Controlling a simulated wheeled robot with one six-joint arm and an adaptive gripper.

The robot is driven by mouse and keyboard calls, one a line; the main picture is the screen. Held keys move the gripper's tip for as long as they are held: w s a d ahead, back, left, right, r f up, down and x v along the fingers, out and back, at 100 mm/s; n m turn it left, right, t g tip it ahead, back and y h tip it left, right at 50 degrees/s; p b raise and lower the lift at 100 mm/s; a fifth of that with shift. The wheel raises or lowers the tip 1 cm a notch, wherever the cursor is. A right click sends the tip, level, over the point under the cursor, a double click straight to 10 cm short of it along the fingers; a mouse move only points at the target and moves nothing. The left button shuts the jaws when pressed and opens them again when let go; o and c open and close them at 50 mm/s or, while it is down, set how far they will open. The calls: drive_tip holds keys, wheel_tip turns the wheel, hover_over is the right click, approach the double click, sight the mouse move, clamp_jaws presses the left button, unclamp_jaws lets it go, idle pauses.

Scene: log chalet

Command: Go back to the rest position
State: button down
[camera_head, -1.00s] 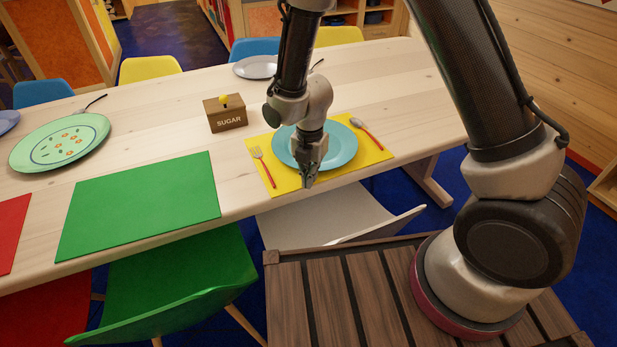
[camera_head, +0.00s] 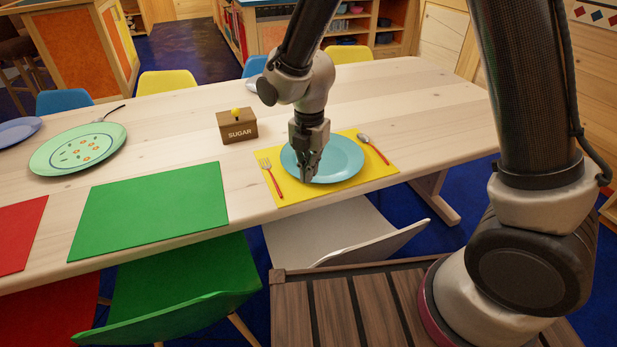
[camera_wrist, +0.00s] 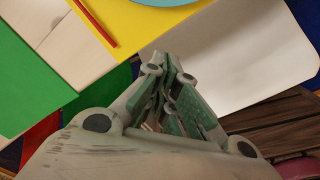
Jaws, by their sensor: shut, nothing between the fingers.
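My gripper (camera_head: 308,172) is shut and empty. In the head view it points down in front of the blue plate (camera_head: 340,160), covering part of its left side. The plate lies on the yellow placemat (camera_head: 300,192), with a fork (camera_head: 271,178) on its left and a spoon (camera_head: 374,148) on its right. In the wrist view my gripper's fingers (camera_wrist: 172,65) are close together, with the yellow placemat's edge (camera_wrist: 140,30) beyond them and nothing held.
A green placemat (camera_head: 150,210) and a green patterned plate (camera_head: 78,150) lie to the left. A white chair (camera_head: 330,230) and a green chair (camera_head: 180,285) stand at the near edge.

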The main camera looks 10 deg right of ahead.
drive_tip(key=shift+r, duration=0.2)
drive_tip(key=s+d+r+m+t, duration=0.1)
drive_tip(key=s+d+r+m, duration=0.4)
drive_tip(key=d+r+m, duration=0.3)
drive_tip(key=s+d+r+m+t, duration=0.2)
drive_tip(key=s+d+r+m, duration=0.4)
drive_tip(key=d+m, duration=0.5)
drive_tip(key=s+d+r+m+t, duration=0.1)
drive_tip(key=s+d+r+m, duration=0.5)
drive_tip(key=d+r+m, duration=0.3)
drive_tip(key=shift+d+r+m, duration=0.4)
drive_tip(key=shift+d+m, duration=0.3)
drive_tip(key=shift+d, duration=0.25)
